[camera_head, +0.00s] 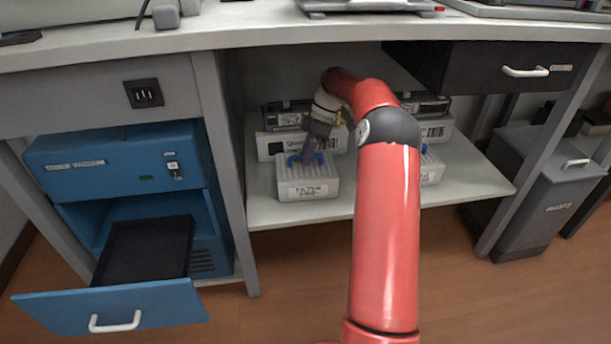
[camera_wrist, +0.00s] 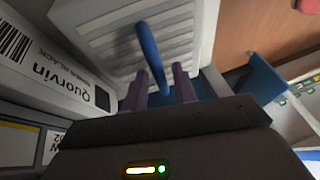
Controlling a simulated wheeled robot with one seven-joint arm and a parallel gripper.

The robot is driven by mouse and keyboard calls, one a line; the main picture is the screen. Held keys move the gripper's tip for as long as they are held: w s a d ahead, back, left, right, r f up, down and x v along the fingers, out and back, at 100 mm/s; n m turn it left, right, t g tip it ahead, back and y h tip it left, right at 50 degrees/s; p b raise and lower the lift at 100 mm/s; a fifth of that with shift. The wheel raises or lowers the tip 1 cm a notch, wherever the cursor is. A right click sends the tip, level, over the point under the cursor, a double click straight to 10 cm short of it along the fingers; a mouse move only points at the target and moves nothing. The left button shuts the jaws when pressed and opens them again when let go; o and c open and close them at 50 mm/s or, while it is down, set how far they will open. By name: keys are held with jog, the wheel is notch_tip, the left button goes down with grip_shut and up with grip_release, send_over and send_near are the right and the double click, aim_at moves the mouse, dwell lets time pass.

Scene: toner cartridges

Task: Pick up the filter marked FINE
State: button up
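A white ribbed filter (camera_head: 307,189) sits at the front left of the shelf under the desk. Its front label reads FILTER; the smaller line below is too blurred to read. Its blue handle (camera_wrist: 150,52) stands up in the wrist view. My gripper (camera_head: 308,152) is above this filter, pointing down. In the wrist view my gripper (camera_wrist: 160,80) has its two purple fingers on either side of the handle, with a visible gap, so it looks open. A second white filter (camera_head: 432,170) is further right, mostly hidden by my arm; its label is hidden.
Boxed cartridges stand close behind the left filter, one a white Quorvin box (camera_wrist: 50,60). The shelf (camera_head: 470,185) has free room at the right. A blue toner vacuum (camera_head: 120,160) with an open drawer (camera_head: 110,305) is left. A grey waste bin (camera_head: 550,190) is right.

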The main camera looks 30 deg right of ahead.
grip_shut()
dwell(1.2)
